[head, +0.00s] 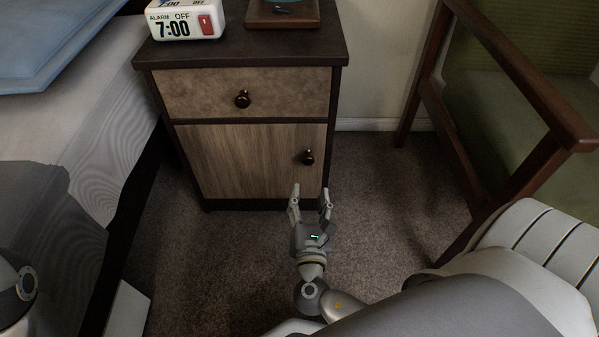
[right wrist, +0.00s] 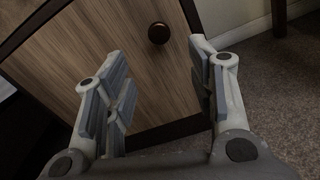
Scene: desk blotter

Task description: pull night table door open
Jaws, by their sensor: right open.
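The night table (head: 340,55) stands upright with a dark frame, a drawer above and a wooden door (head: 240,160) below. The door is shut. Its dark round knob (head: 308,157) is near the door's right edge; the knob (right wrist: 158,33) also shows in the right wrist view, ahead of the fingers. My right gripper (head: 311,192) is open and empty, in front of the door and a little below the knob, apart from it. In the right wrist view the right gripper (right wrist: 165,95) has its fingers spread wide. My left gripper is not in view.
The drawer (head: 245,92) has its own dark knob (head: 242,99). A white alarm clock (head: 185,20) stands on top. A bed (head: 75,120) is on the left, a wooden armchair (head: 530,85) on the right. Carpet (head: 385,190) in front is clear.

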